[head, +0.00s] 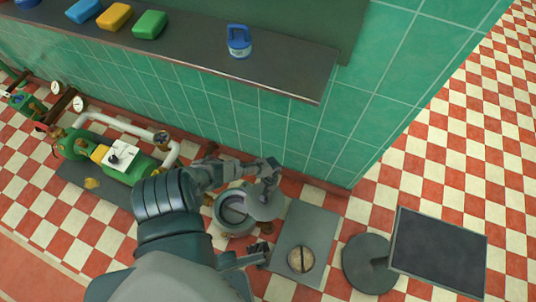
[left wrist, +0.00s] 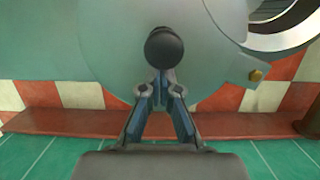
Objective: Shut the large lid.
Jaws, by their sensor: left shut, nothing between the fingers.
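The large lid (head: 266,207) is a grey-green disc at the right side of the grey pot (head: 221,222). It stands open, and part of the pot's dark mouth shows. In the left wrist view the lid (left wrist: 100,60) fills most of the upper picture, with a dark round knob (left wrist: 164,47) in front of it. The pot's rim (left wrist: 290,38) shows at the upper right. My left gripper (head: 268,172) is beside the lid, shut and empty, its fingertips (left wrist: 159,80) just below the knob in the picture. My right gripper (head: 262,253) seems to show low beside the pot; its fingers are unclear.
A grey slab (head: 312,224) with a round brass piece (head: 301,259) lies right of the pot. A dark screen (head: 438,250) on a round base stands farther right. A green machine (head: 130,165) with pipes is at the left. A shelf (head: 200,55) runs along the green tiled wall.

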